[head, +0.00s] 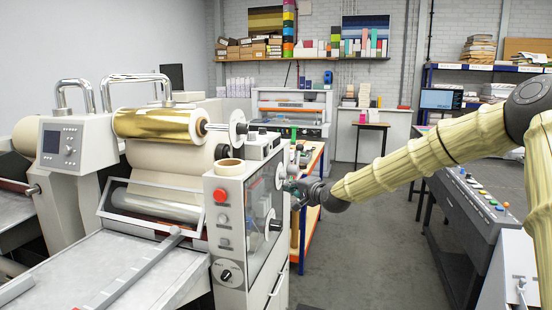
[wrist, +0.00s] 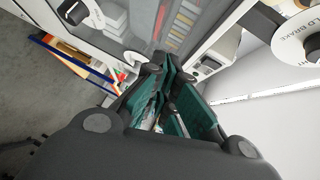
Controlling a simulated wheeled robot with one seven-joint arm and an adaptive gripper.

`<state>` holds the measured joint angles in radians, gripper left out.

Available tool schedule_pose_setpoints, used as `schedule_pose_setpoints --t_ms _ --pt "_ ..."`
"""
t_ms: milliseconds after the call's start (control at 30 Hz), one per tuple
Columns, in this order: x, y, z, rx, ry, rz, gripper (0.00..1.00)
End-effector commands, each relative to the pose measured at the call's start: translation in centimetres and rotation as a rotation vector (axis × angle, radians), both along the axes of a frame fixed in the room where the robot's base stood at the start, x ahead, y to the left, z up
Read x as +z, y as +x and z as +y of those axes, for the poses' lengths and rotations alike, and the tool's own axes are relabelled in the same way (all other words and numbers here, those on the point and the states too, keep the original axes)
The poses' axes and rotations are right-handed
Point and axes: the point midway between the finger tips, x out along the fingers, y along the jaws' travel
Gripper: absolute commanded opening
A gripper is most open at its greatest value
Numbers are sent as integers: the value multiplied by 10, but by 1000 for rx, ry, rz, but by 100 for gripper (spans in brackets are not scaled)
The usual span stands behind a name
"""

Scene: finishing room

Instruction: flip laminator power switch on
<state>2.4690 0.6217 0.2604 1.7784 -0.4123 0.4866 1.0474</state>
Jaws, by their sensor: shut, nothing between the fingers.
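The laminator (head: 222,262) stands at the left centre, a pale machine with a gold foil roll (head: 157,122) on top. Its narrow front carries a red button (head: 220,196), smaller buttons and a black rotary knob (head: 226,274). My gripper (head: 294,188) is beside its right side panel, near the white discs. In the wrist view my gripper's teal fingers (wrist: 171,75) are shut and empty, close to the panel. A small pale housing with a dark inset (wrist: 209,65) lies just right of the fingertips; I cannot tell if it is the power switch. Contact with the panel is unclear.
White discs with black knobs (wrist: 297,40) stick out from the panel near my fingers. An orange-framed bench (head: 312,190) stands just behind the gripper. A grey console (head: 470,206) stands at the right. The grey floor (head: 365,255) between is clear.

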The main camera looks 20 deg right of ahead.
Motion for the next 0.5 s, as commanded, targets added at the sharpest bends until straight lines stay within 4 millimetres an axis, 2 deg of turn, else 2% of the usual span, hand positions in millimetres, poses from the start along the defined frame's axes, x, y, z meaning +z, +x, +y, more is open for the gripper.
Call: schedule_pose_setpoints --t_ms 33,100,200,300,500 --pt "30 5 -12 -15 29 -31 0" --pt "57 9 -22 -25 62 -60 0" --pt "81 12 -32 -35 91 -86 0" --pt "89 12 -35 -38 103 -94 0" --pt "90 13 -35 -39 104 -95 0"
